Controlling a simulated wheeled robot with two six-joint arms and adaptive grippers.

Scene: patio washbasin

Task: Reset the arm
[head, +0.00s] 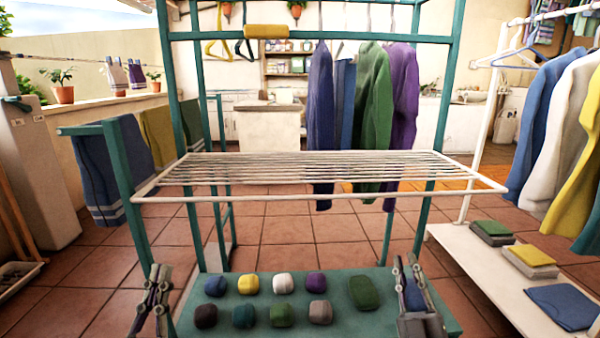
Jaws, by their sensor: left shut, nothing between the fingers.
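My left gripper (160,270) is at the lower left, pointing up, by the left end of the green lower shelf (340,282). Its fingers are together with nothing between them. My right gripper (406,262) is at the lower right, also upright, in front of the shelf's right part. A dark blue shape (414,296) shows at its fingers; I cannot tell whether it is held or lies behind them. Both grippers are below the white wire rack (320,199).
Several rolled cloths, including a yellow one (248,284) and a green one (364,292), lie on the lower shelf. Green posts (128,190) frame the rack. Garments (375,120) hang behind it. A white stand (470,260) with folded cloths is at right.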

